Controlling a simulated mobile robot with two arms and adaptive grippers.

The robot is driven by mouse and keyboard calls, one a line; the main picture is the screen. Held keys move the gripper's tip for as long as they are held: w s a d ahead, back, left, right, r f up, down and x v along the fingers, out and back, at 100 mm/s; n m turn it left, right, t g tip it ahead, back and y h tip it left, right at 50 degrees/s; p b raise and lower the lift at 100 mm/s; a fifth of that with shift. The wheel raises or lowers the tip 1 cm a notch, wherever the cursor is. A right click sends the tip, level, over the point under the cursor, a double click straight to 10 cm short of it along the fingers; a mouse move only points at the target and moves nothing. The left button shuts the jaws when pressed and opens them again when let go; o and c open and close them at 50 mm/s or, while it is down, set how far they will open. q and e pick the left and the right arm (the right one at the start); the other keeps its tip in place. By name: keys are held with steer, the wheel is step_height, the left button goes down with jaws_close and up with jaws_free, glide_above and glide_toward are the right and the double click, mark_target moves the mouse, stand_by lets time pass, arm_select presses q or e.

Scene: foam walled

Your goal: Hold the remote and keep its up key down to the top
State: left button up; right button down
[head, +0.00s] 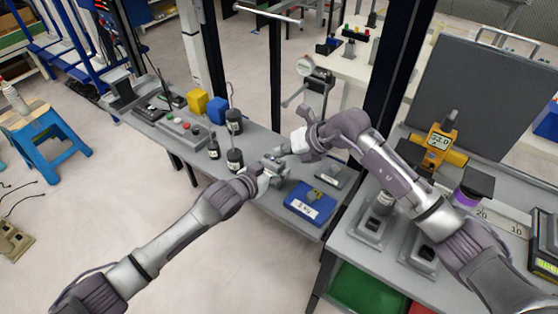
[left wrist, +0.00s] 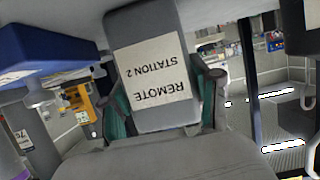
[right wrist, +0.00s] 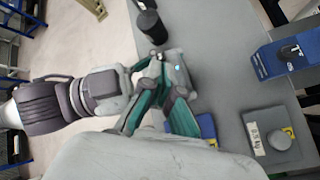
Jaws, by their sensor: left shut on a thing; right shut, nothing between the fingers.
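My left gripper (head: 264,176) is shut on the grey remote (head: 274,163) and holds it above the grey bench. In the left wrist view the remote (left wrist: 155,70) stands between the green fingers, its label "REMOTE STATION 2" upside down. My right gripper (head: 285,150) is shut and empty, with its fingertips close to the remote. In the right wrist view its green fingers (right wrist: 164,88) reach the remote (right wrist: 179,72), which shows a small cyan light. The up key is hidden, and I cannot tell whether the fingertips touch it.
A blue 2 kg weight (head: 311,204) and a grey 0.5 kg weight (right wrist: 268,140) lie on the bench near the grippers. Several black weights (head: 235,158), a button box (head: 185,130) and yellow (head: 197,101) and blue (head: 217,110) blocks stand to the left. A dark post rises behind.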

steer(key=shift+f, duration=0.1)
stand_by(0.3)
steer(key=shift+f, duration=0.3)
steer(key=shift+f, duration=0.3)
stand_by(0.6)
steer(key=shift+r, duration=0.1)
stand_by(4.2)
steer(key=shift+r, duration=0.6)
steer(key=shift+r, duration=2.55)
